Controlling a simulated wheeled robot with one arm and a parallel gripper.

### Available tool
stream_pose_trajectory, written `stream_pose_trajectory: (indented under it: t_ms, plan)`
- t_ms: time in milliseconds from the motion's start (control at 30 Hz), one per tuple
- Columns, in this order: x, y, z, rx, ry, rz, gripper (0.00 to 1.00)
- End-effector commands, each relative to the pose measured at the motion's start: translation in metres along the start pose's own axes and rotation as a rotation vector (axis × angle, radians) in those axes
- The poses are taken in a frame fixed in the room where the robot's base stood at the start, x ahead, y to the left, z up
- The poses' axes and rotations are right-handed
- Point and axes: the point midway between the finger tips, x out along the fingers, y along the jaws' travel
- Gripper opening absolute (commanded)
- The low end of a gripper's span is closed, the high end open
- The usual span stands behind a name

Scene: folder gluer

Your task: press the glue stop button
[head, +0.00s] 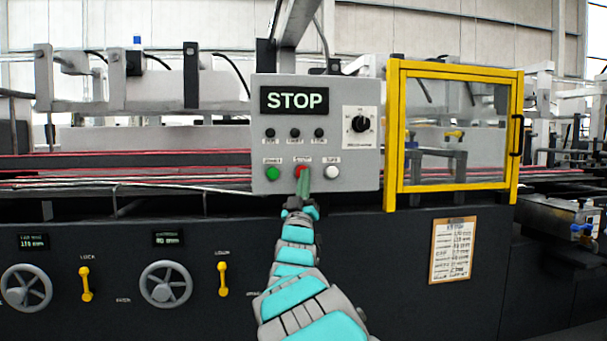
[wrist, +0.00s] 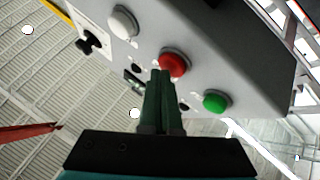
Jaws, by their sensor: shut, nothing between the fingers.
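The control panel (head: 345,100) is a grey box with a display (head: 294,100) that reads STOP. Its lower row has a green button (head: 272,173), a red button (head: 299,170) and a white button (head: 331,172), with small labels above them. My gripper (head: 303,182) is shut and empty, its fingers pointing up at the red button and covering part of it. In the wrist view the fingertips (wrist: 160,74) lie at the edge of the red button (wrist: 174,62), between the white button (wrist: 123,20) and the green button (wrist: 216,101). I cannot tell whether they touch it.
A black knob (head: 360,124) sits at the panel's upper right. A yellow-framed guard door (head: 453,70) stands close to the right. Handwheels (head: 166,284) and yellow levers (head: 222,279) are on the dark lower front at left. A clipboard (head: 453,250) hangs at lower right.

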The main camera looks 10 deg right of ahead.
Motion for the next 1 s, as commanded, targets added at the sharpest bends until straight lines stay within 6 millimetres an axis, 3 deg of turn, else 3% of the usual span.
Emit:
stream_pose_trajectory:
  t_ms: [467,1000]
  plan:
    - [0.0,-0.001,0.001,0.0,-0.001,0.0,0.0]
    - [-0.013,0.009,-0.007,0.0,-0.001,0.0,0.0]
